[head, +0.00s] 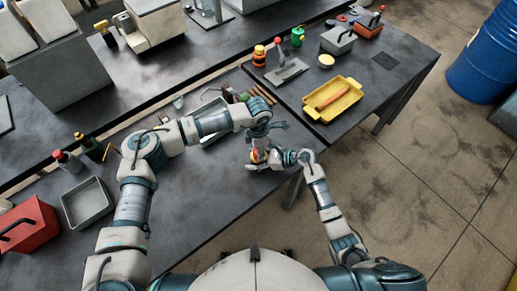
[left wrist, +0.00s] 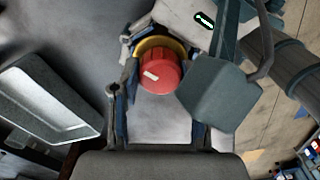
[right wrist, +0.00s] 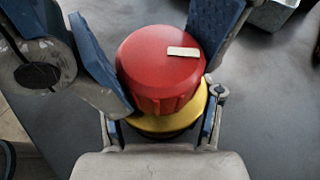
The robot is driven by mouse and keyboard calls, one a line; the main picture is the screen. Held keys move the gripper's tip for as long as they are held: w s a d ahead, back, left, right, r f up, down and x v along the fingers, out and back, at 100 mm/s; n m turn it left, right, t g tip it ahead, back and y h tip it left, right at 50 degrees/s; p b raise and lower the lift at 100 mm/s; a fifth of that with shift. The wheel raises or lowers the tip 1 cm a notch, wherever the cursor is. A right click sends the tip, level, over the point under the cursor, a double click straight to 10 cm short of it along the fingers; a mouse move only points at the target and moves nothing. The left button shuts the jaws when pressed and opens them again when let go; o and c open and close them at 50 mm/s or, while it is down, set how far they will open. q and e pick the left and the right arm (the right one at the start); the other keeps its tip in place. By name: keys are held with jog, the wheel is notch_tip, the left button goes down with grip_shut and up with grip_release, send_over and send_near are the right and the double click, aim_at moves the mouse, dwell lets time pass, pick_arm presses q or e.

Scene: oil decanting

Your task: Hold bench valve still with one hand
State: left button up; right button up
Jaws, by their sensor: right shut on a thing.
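The bench valve has a red knob with a white mark over a yellow collar. In the head view the valve (head: 257,155) is small, near the bench's front edge, between my grippers. My right gripper (right wrist: 160,70) is shut on the valve (right wrist: 160,75), with blue pads on both sides of it; which part they press is hard to tell. My left gripper (left wrist: 165,100) is open above the valve (left wrist: 163,72), its fingers apart. Part of my right gripper (left wrist: 222,92) shows close beside the knob in the left wrist view.
A yellow tray (head: 352,94) with a brown-handled tool stands on the right bench. A grey metal tray (head: 89,211) and a red toolbox (head: 27,228) are at the left. Bare bench (head: 200,200) lies left of the valve. A blue barrel (head: 485,55) stands on the floor.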

pick_arm(q)
jog(key=m, duration=0.4)
jog(key=shift+w+a+m, duration=0.1)
jog(key=shift+m, duration=0.3)
jog(key=o, duration=1.1)
pick_arm(e)
jog(key=shift+f, duration=0.1)
pick_arm(q)
jog(key=shift+o, duration=0.2)
notch_tip(320, 180, up, 12)
jog(key=shift+w, duration=0.25)
jog(key=shift+f, duration=0.1)
pick_arm(e)
jog(key=o, duration=1.6)
jog(key=shift+o, duration=0.2)
